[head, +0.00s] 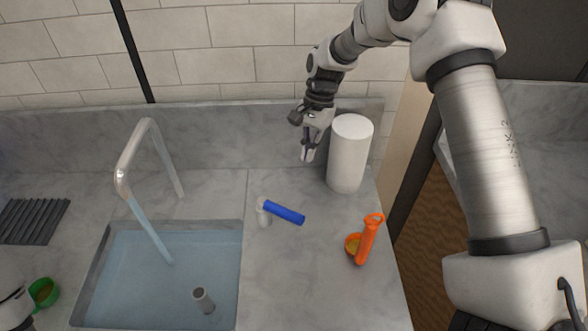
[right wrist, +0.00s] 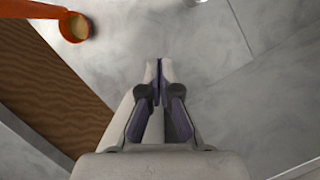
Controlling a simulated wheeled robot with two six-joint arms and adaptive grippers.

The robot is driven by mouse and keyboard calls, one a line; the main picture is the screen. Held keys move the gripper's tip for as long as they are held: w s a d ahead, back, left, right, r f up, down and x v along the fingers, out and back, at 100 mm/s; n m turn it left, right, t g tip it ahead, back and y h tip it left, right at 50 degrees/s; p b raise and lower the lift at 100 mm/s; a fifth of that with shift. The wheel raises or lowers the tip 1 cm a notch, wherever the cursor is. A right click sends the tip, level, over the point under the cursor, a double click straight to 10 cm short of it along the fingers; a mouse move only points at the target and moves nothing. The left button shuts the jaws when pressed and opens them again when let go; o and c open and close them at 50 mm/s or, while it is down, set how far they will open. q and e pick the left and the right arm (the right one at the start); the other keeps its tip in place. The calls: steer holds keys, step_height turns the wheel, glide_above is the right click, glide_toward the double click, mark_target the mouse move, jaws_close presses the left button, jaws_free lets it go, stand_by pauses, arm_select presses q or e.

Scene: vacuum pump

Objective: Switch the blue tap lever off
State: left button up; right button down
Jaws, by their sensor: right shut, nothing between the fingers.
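The blue tap lever (head: 284,212) sticks out to the right from a short pale post (head: 264,214) on the counter, right of the sink. The metal tap (head: 133,150) arches over the sink (head: 243,262), and a stream of water (head: 150,230) runs from its spout. My right gripper (head: 307,155) is shut and empty, pointing down behind the lever, beside the white cylinder. Its closed fingertips (right wrist: 159,64) show in the right wrist view, apart from the lever. My left gripper is only partly seen at the left edge, near a green cup (head: 46,292); its fingers are unclear.
A white cylinder (head: 349,155) stands close to the right gripper. An orange scoop-like object (head: 366,240) with yellowish contents is on the right of the counter. A small grey cylinder (head: 203,300) is in the sink. The counter in front of the lever is clear.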

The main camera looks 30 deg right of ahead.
mark_target(282, 211)
arm_select(q)
steer(key=r+p, duration=0.2)
steer(key=r, duration=0.1)
steer(key=r+p, duration=0.1)
steer(key=p, duration=0.1)
steer(key=shift+s+a+r, duration=0.1)
steer(key=shift+s+r, duration=0.1)
steer(key=shift+s, duration=0.2)
arm_select(e)
steer(key=s+a+f, duration=0.4)
steer(key=a+f, duration=0.2)
steer(key=f, duration=0.3)
steer(key=shift+s+a+f, duration=0.2)
steer(key=shift+f, duration=0.05)
